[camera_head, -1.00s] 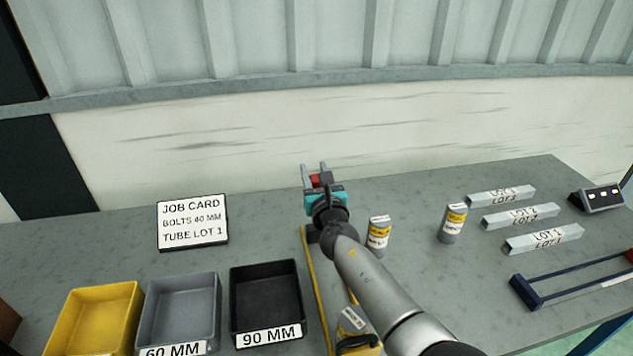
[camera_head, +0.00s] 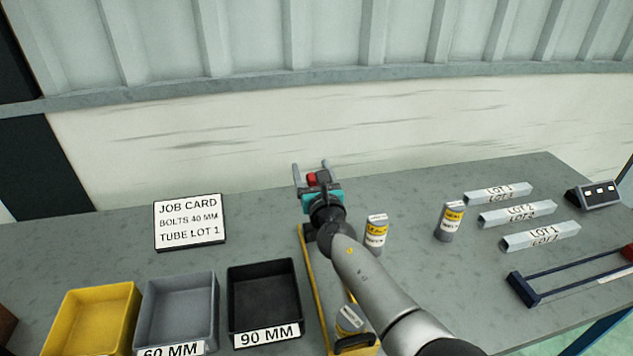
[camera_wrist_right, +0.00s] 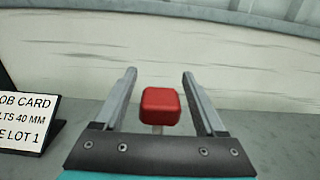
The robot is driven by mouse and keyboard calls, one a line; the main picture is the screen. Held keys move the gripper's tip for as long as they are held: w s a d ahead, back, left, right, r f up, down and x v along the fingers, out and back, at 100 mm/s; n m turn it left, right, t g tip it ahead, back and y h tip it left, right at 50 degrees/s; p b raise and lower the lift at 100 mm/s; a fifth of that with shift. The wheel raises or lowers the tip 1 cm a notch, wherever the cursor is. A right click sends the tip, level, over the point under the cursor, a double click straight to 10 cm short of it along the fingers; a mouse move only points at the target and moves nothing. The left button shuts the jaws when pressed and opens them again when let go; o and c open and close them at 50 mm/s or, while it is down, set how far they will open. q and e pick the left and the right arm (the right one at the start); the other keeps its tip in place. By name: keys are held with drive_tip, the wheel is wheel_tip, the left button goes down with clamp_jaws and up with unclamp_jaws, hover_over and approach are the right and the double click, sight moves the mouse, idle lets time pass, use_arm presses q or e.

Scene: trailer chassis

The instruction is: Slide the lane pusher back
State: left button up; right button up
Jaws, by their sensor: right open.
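The lane pusher's red knob (camera_head: 312,179) stands at the far end of the yellow-edged lane (camera_head: 313,270). It also shows as a red block on a thin stem in the right wrist view (camera_wrist_right: 161,106). My right gripper (camera_head: 310,167) is open, with one finger on each side of the red knob and gaps on both sides in the wrist view. My right arm hides much of the lane and the pusher's base. A labelled can (camera_head: 349,319) is at the lane's near end. My left gripper is not in view.
Two cans (camera_head: 376,235) (camera_head: 449,222) stand right of the arm. Yellow, grey and black bins (camera_head: 263,270) and a job card (camera_head: 189,222) are to the left. Several lot bars (camera_head: 540,236) and a dark blue frame (camera_head: 570,278) are at the right. A wall stands behind the table.

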drive_tip(key=p+v, duration=0.6)
drive_tip(key=v, duration=0.9)
drive_tip(key=shift+d, duration=0.1)
